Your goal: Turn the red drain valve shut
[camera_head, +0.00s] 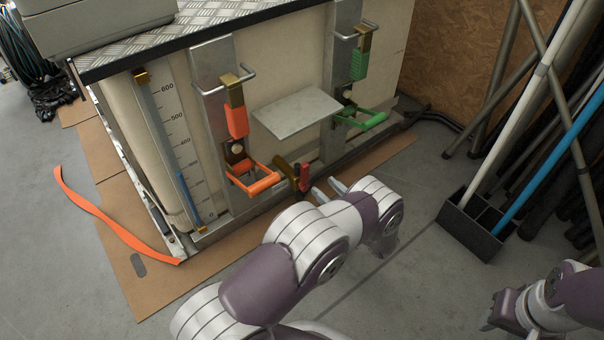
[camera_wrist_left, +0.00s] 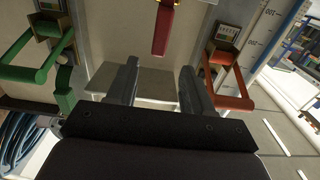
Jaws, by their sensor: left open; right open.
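The red drain valve has a brass body (camera_head: 287,170) low on the front of the cream tank, with a red lever (camera_head: 304,178) that stands roughly upright in the head view. In the left wrist view the red lever (camera_wrist_left: 162,32) hangs at the top middle, pointing towards the gap between my fingers. My left gripper (camera_head: 328,190) is open and empty, just right of the lever in the head view; its two fingers (camera_wrist_left: 160,88) are apart in the wrist view. The lever is not between the fingertips. My right gripper (camera_head: 497,312) is open, far off at the lower right.
An orange handle (camera_head: 262,184) sits left of the valve and a green handle (camera_head: 368,121) to its right. A metal plate (camera_head: 297,112) juts out above. A level gauge (camera_head: 165,125) stands left. A dark rack (camera_head: 472,228) with poles is at right. Cardboard (camera_head: 150,285) covers the floor.

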